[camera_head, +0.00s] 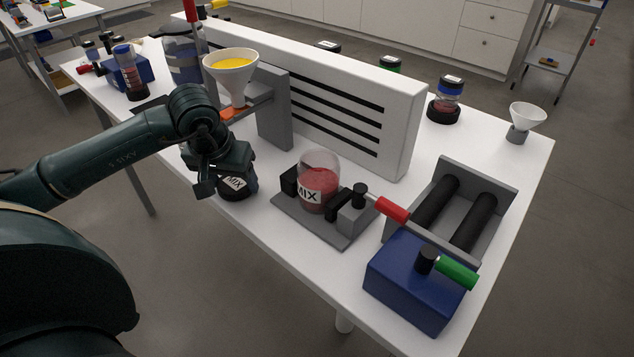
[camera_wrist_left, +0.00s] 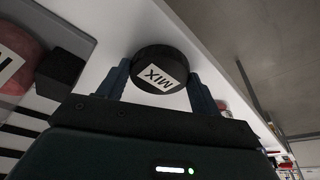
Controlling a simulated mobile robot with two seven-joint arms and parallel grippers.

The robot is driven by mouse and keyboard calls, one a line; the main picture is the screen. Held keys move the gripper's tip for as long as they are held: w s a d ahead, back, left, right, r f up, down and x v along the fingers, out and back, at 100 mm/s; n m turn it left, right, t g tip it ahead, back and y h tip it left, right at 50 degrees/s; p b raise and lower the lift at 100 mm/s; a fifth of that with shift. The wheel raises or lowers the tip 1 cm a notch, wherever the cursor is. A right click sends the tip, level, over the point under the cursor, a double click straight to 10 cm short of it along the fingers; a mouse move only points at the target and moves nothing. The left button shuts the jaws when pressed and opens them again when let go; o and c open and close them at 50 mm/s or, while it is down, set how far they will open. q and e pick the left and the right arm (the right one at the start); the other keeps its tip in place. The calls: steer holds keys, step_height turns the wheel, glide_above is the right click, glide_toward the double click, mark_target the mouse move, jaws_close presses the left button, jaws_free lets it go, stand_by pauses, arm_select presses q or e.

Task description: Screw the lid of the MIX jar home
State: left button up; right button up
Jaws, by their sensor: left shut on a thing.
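The MIX jar (camera_head: 320,183) is clear with red pigment inside and a white MIX label. It stands upright in a grey clamp base (camera_head: 300,222), and no lid shows on its top. The black lid with a white MIX label (camera_head: 236,190) is left of the jar, low over the white table or on it; I cannot tell which. My left gripper (camera_head: 226,180) is shut on this lid. In the left wrist view the lid (camera_wrist_left: 162,58) sits between the two fingers, label facing the camera. My right gripper is not in view.
A funnel (camera_head: 230,80) with yellow powder sits in a stand behind my left gripper. A white slotted panel (camera_head: 400,125) rises behind the jar. The red clamp handle (camera_head: 391,208), roller unit (camera_head: 485,215) and blue box (camera_head: 410,285) crowd the right side.

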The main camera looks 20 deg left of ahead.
mark_target(233, 185)
arm_select(q)
steer(key=shift+c, duration=0.9)
steer(key=shift+r+p, duration=1.55)
steer(key=shift+r, duration=1)
steer(key=shift+f, duration=0.1)
